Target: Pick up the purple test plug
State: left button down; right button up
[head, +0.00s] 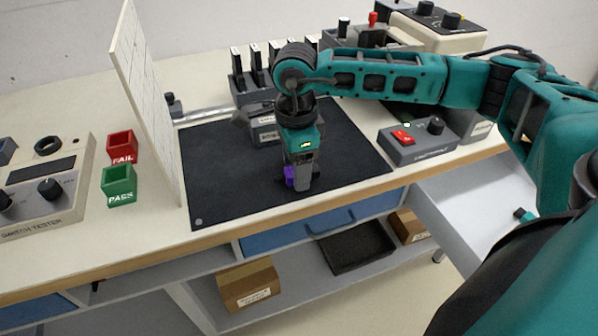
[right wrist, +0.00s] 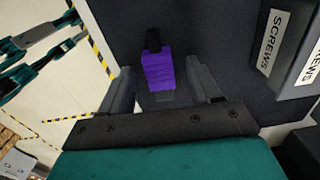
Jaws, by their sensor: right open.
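The purple test plug (head: 289,176) is on the black mat (head: 225,185), partly hidden behind my right gripper (head: 300,183) in the head view. In the right wrist view the purple plug (right wrist: 158,72), with a black tip, lies between the two open fingers of my right gripper (right wrist: 160,88). There is a gap on either side of it, and the fingers do not appear to grip it. My left gripper is in neither view.
A grey screws bin (head: 266,130) stands behind the gripper; it is close at the right in the wrist view (right wrist: 285,45). A white upright panel (head: 145,95) borders the mat's left. A grey box with a red switch (head: 418,139) stands right. The mat's front is clear.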

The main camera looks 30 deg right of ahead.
jog(key=c, duration=1.1)
jog(key=shift+r, duration=0.1)
jog(key=shift+c, duration=0.2)
